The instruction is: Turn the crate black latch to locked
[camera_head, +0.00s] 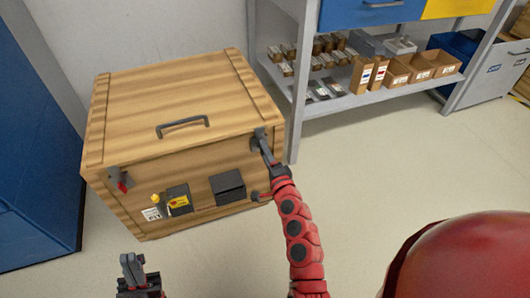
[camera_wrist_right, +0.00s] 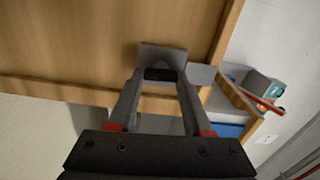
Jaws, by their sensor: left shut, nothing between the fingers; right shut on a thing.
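The wooden crate (camera_head: 150,95) stands on the floor with its lid down. My right gripper (camera_head: 268,152) reaches the upper right corner of the crate's front and is shut on the black latch (camera_head: 259,136). In the right wrist view, the latch (camera_wrist_right: 161,52) shows as a dark grey plate at the lid's edge, with a part of it between the fingertips (camera_wrist_right: 160,76). Whether the latch is turned to locked is hard to tell. My left gripper (camera_head: 132,265) is shut and empty, low in front of the crate and apart from it.
Another latch with a red part (camera_head: 120,181) is at the crate's front left. A grey handle (camera_head: 182,126) is on the lid. A black box (camera_head: 228,187) sits on the front. A shelf (camera_head: 340,101) stands right behind, a blue cabinet (camera_head: 35,150) left. Floor at right is clear.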

